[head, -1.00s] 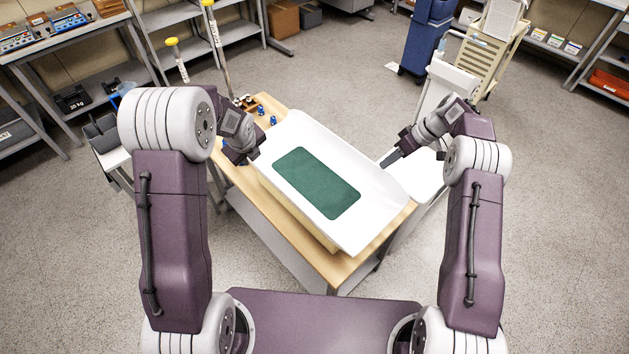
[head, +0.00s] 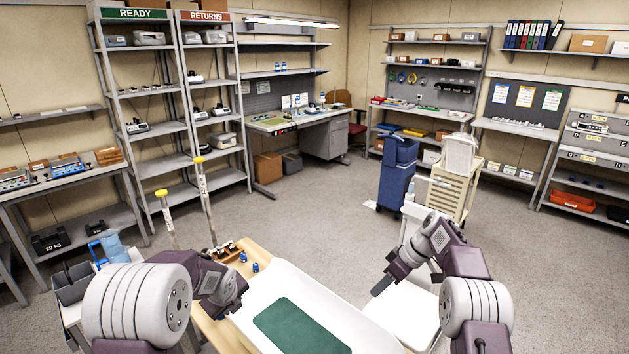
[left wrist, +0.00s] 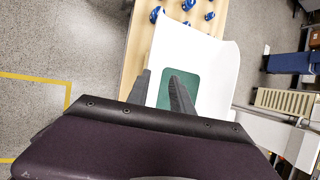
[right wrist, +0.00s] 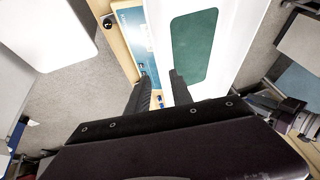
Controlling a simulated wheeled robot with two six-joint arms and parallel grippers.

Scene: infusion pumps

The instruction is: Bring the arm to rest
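My left gripper (head: 235,305) hangs at the left edge of the white tray (head: 349,321). In the left wrist view the left gripper's fingers (left wrist: 160,88) stand apart with nothing between them. My right gripper (head: 382,286) is to the right of the tray, above a white surface. In the right wrist view the right gripper's fingers (right wrist: 158,90) are also apart and empty. The tray, with a green mat (head: 300,328) in it, stands on a wooden-topped table (head: 262,245). The tray's near part is cut off in the head view.
Small blue items (head: 255,267) and a rack of brown-capped bottles (head: 226,252) stand at the table's far left. Two yellow-topped poles (head: 200,160) rise beside it. A blue cart (head: 397,175) and a beige cart (head: 452,190) stand behind. Open floor (head: 310,215) lies beyond the table.

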